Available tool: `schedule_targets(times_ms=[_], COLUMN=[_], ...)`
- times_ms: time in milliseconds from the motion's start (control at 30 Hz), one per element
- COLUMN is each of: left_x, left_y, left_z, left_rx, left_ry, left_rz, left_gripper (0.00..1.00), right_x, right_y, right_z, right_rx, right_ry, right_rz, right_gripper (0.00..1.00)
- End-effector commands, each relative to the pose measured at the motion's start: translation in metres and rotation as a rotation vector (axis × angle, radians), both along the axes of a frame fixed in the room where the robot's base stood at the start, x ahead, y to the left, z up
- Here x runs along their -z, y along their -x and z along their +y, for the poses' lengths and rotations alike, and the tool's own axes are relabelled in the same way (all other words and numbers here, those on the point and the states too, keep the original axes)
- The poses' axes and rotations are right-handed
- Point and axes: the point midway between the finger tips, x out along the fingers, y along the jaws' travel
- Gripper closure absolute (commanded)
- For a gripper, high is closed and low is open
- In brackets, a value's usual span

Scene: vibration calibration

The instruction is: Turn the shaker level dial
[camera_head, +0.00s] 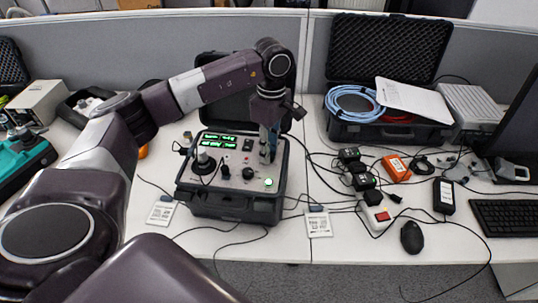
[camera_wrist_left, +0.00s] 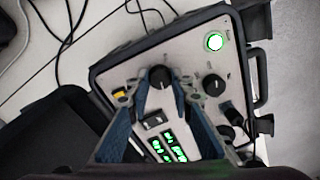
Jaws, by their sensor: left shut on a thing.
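The calibration case (camera_head: 235,208) stands open on the desk, with a light panel of dials and two green displays (camera_head: 219,141). My left gripper (camera_head: 268,157) reaches down onto the right part of this panel. In the left wrist view its blue fingers (camera_wrist_left: 159,82) are shut on a black dial with a white mark, the shaker level dial (camera_wrist_left: 159,76). One fingertip lies on each side of the dial. Another black dial (camera_wrist_left: 214,84) and a lit green button (camera_wrist_left: 214,41) sit beside it. In the head view the gripper hides the held dial. My right gripper is out of view.
An open black case (camera_head: 385,132) with a blue cable and papers stands at the back right. Cables, a power strip (camera_head: 378,218), a mouse (camera_head: 411,237) and a keyboard (camera_head: 505,217) lie on the right. Small cards lie in front of the case.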

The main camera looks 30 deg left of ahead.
Motion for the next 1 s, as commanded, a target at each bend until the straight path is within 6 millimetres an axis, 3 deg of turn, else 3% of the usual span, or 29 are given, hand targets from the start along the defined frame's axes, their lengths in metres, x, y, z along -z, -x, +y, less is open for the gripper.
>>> schedule_targets(times_ms=[400, 967, 1000], left_x=[-0.0010, -0.0020, -0.0020], left_y=[-0.0013, -0.0014, -0.0014], left_z=[-0.0002, -0.0003, -0.0004], left_rx=[0.184, 0.208, 0.208], left_ry=[0.000, 0.002, 0.002], left_rz=[-0.005, -0.005, -0.005], left_gripper=[1.00, 1.00, 0.75], right_x=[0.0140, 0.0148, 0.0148], right_y=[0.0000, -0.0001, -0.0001], right_z=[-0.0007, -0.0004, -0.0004], right_rx=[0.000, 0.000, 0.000], right_ry=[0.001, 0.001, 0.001], right_rz=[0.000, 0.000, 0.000], right_gripper=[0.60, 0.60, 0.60])
